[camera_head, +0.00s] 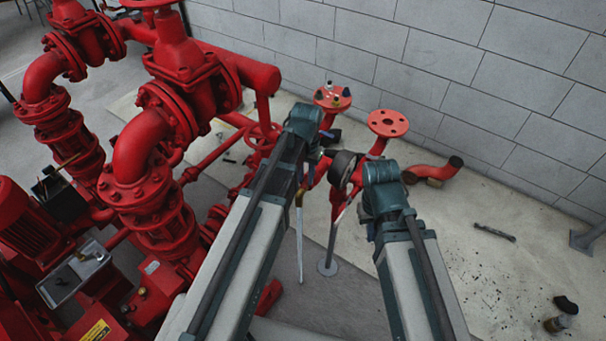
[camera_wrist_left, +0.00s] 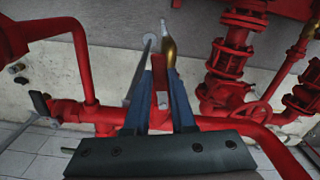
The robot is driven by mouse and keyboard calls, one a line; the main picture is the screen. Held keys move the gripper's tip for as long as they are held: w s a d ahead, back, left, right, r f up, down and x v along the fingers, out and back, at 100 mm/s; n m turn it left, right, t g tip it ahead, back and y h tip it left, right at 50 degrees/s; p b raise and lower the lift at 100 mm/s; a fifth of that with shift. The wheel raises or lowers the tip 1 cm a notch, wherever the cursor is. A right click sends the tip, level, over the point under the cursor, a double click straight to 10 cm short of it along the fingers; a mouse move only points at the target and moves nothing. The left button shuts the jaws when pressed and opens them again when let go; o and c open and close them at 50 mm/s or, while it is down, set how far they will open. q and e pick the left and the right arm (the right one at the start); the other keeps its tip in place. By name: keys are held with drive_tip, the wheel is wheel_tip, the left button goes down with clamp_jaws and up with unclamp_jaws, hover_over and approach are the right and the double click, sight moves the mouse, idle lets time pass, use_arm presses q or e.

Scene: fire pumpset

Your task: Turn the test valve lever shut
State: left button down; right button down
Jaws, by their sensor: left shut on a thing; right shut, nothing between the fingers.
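My left gripper (camera_wrist_left: 160,88) is shut on a narrow red piece that looks like the test valve lever (camera_wrist_left: 161,102), held between its blue fingers in the left wrist view. A brass fitting (camera_wrist_left: 169,52) with a pale tip lies just beyond the fingertips. In the head view my left gripper (camera_head: 325,142) reaches in beside the red pipework, and its forearm covers much of the valve. A brass part (camera_head: 299,195) with a pale tube hangs beside it. My right gripper (camera_head: 380,172) is to the right, apart from the valve; its fingers are mostly hidden.
A dark round gauge (camera_head: 343,168) sits between my arms. A red flange (camera_head: 388,123) and a thin support post with a floor plate (camera_head: 327,267) are close by. Red pumps and valves (camera_head: 150,190) crowd the left.

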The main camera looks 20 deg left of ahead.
use_arm(q)
drive_tip(key=shift+w+d+n, duration=0.1)
drive_tip(key=shift+d+n, duration=0.45)
drive_tip(key=shift+n, duration=0.5)
drive_tip(key=shift+w+d+n, duration=0.1)
drive_tip(key=shift+d+n, duration=0.4)
drive_tip(key=shift+n, duration=0.6)
drive_tip(key=shift+w+d+n, duration=0.1)
drive_tip(key=shift+d+n, duration=0.45)
drive_tip(key=shift+n, duration=0.5)
drive_tip(key=c, duration=0.7)
unclamp_jaws()
drive_tip(key=shift+c, duration=0.2)
wheel_tip(320, 180, up, 14)
drive_tip(key=p, duration=1.4)
drive_tip(key=shift+f, duration=0.1)
